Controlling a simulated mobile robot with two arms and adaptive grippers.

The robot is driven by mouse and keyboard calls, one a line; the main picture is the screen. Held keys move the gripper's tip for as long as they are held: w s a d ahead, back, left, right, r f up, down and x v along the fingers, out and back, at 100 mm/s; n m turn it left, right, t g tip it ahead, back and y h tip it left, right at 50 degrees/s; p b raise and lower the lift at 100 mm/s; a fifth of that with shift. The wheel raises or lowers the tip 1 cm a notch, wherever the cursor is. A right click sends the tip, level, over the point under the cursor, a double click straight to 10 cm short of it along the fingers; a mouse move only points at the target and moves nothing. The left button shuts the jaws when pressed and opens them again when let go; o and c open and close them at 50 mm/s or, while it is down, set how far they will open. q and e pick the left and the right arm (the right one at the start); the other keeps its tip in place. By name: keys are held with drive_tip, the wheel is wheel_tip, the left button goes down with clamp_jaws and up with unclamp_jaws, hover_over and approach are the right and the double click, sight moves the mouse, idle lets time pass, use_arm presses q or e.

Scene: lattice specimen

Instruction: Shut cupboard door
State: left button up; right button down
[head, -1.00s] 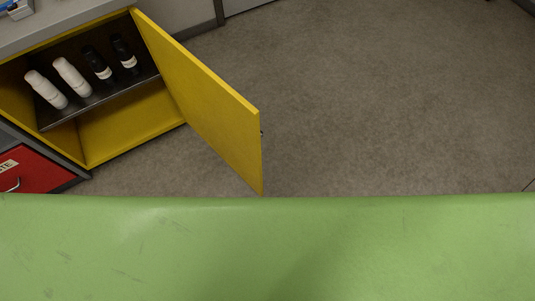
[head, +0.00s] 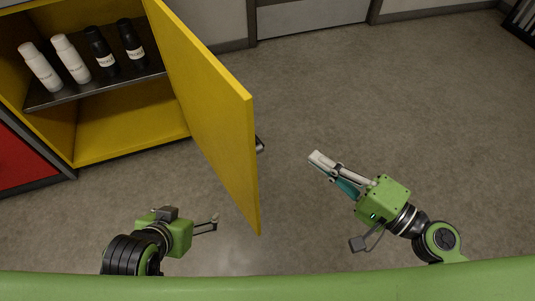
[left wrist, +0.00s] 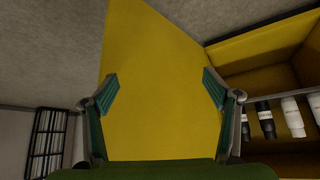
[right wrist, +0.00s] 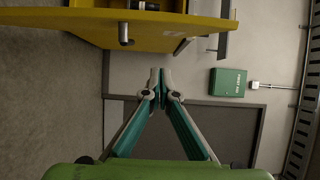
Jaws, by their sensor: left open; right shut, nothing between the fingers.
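The yellow cupboard door (head: 208,105) stands wide open, hinged at the cupboard's right side and swung out toward me. It fills the middle of the left wrist view (left wrist: 155,85) and crosses the top of the right wrist view (right wrist: 60,18). Its metal handle (head: 260,144) is on the outer face, also in the right wrist view (right wrist: 124,34). The yellow cupboard (head: 130,130) is open at the left. My left gripper (head: 214,222) is open on the door's inner side, apart from it. My right gripper (head: 318,160) is shut and empty, right of the door's outer face.
White bottles (head: 70,58) and black bottles (head: 101,50) stand on the cupboard's dark shelf (head: 100,88). A red drawer front (head: 22,160) is at the left. The floor (head: 400,100) right of the door is clear. A green box (right wrist: 228,82) hangs on the wall.

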use_arm(q)
drive_tip(key=s+a+f+g+y+p, duration=0.1)
drive_tip(key=s+a+f+g+p, duration=0.1)
drive_tip(key=s, duration=0.5)
drive_tip(key=shift+f+g+p, duration=0.8)
drive_tip(key=shift+g+p, duration=0.2)
drive_tip(key=shift+p, duration=0.2)
use_arm(e)
drive_tip(key=w+a, duration=0.4)
drive_tip(key=a, duration=0.6)
drive_tip(key=shift+w+a+r, duration=0.2)
drive_tip(key=shift+w+a, duration=0.05)
drive_tip(key=shift+a, duration=0.15)
use_arm(q)
drive_tip(key=shift+a, duration=0.1)
